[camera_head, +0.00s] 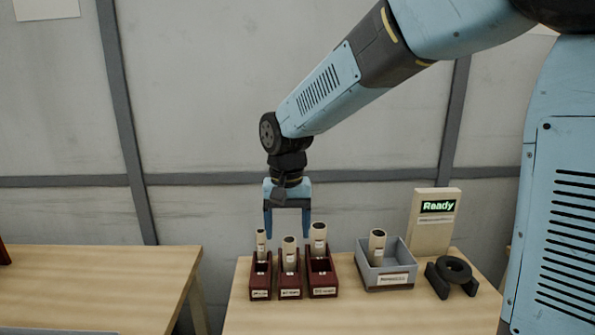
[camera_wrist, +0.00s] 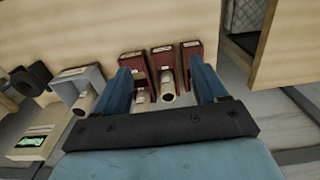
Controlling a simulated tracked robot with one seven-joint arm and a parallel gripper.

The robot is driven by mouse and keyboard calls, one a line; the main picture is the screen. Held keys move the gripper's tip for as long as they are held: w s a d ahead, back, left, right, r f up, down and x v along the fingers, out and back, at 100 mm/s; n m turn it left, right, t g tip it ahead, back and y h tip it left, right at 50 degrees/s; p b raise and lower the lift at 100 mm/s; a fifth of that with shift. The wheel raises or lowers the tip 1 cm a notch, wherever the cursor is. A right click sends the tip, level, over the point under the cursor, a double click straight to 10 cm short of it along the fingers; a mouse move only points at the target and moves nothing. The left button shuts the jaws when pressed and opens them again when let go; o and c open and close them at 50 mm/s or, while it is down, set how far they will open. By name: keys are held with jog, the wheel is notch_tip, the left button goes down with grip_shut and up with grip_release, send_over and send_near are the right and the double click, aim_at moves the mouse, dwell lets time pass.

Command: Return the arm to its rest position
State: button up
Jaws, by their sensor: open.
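My gripper (camera_head: 288,223) hangs from my blue arm, pointing down above the wooden table (camera_head: 340,318). Its two blue fingers are spread apart with nothing between them. Below it stand three dark red holders (camera_head: 290,280), each with a pale roll (camera_head: 319,240) upright in it. The fingertips look just above or behind the roll tops; the exact gap is unclear. In the wrist view the fingers of my gripper (camera_wrist: 168,85) frame two rolls (camera_wrist: 167,90), and the third holder (camera_wrist: 192,50) is partly hidden by a finger.
A grey bin (camera_head: 388,268) with one roll (camera_head: 377,247) stands right of the holders. Beyond it are a black round fixture (camera_head: 453,274) and a panel (camera_head: 436,220) reading "Ready". Another wooden table (camera_head: 100,285) is at the left, with a gap between. A wall (camera_head: 220,110) stands behind.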

jog(key=s+d+r+t, duration=0.2)
jog(key=s+d+r, duration=0.2)
jog(key=d, duration=0.9)
jog(key=s+d+r+t, duration=0.3)
jog(key=s+d+r, duration=0.1)
jog(key=s+d, duration=0.6)
jog(key=d, duration=0.2)
jog(key=shift+s+d+m+t, duration=0.3)
jog(key=shift+d, duration=0.05)
jog(key=shift+r, duration=0.1)
